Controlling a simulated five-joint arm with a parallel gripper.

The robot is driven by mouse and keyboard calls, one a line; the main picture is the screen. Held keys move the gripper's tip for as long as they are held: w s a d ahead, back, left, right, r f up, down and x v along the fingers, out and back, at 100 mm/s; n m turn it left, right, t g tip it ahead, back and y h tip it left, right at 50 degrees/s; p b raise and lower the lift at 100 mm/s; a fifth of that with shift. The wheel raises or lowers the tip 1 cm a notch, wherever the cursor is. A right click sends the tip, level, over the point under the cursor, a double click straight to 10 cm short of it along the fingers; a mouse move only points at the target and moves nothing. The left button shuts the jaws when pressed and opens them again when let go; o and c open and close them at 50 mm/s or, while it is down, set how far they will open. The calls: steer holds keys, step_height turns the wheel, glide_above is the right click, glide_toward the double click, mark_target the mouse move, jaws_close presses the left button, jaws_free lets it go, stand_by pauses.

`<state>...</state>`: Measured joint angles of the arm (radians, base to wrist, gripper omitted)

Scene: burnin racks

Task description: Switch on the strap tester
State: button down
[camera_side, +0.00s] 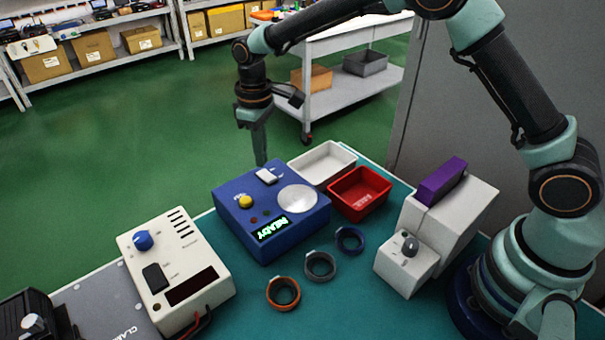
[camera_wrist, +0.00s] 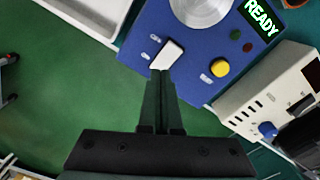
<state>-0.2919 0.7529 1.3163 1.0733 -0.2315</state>
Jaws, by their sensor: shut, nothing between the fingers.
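A blue box (camera_side: 262,222), which looks like the strap tester, stands on the teal mat. It has a round metal plate (camera_side: 297,198), a yellow button (camera_side: 245,201), a white rocker switch (camera_side: 266,175) and a display (camera_side: 272,229) lit green with "READY". My gripper (camera_side: 260,163) is shut and empty, pointing down at the box's far edge by the switch. In the wrist view the closed fingertips (camera_wrist: 161,74) overlap the near end of the white switch (camera_wrist: 167,55); I cannot tell if they touch it. The lit display also shows in the wrist view (camera_wrist: 262,17).
A cream box (camera_side: 176,268) with a blue knob and dark display stands left. White (camera_side: 324,178) and red trays (camera_side: 360,208) sit behind right. Orange (camera_side: 271,302), grey (camera_side: 308,268) and blue straps (camera_side: 340,246) lie in front. A grey-white device (camera_side: 462,222) holding a purple block stands right.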

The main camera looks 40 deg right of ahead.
mark_target(264, 172)
steer(key=shift+r, duration=2.5)
steer(key=s+d+r+m+t, duration=0.3)
steer(key=s+d+r, duration=0.55)
steer(key=r, duration=0.25)
steer(key=s+d+m+t, duration=0.2)
steer(key=s+d, duration=0.4)
steer(key=s, duration=0.6)
steer(key=shift+f+m+t, duration=0.3)
steer(key=shift+f+m, duration=0.15)
steer(key=shift+m, duration=0.05)
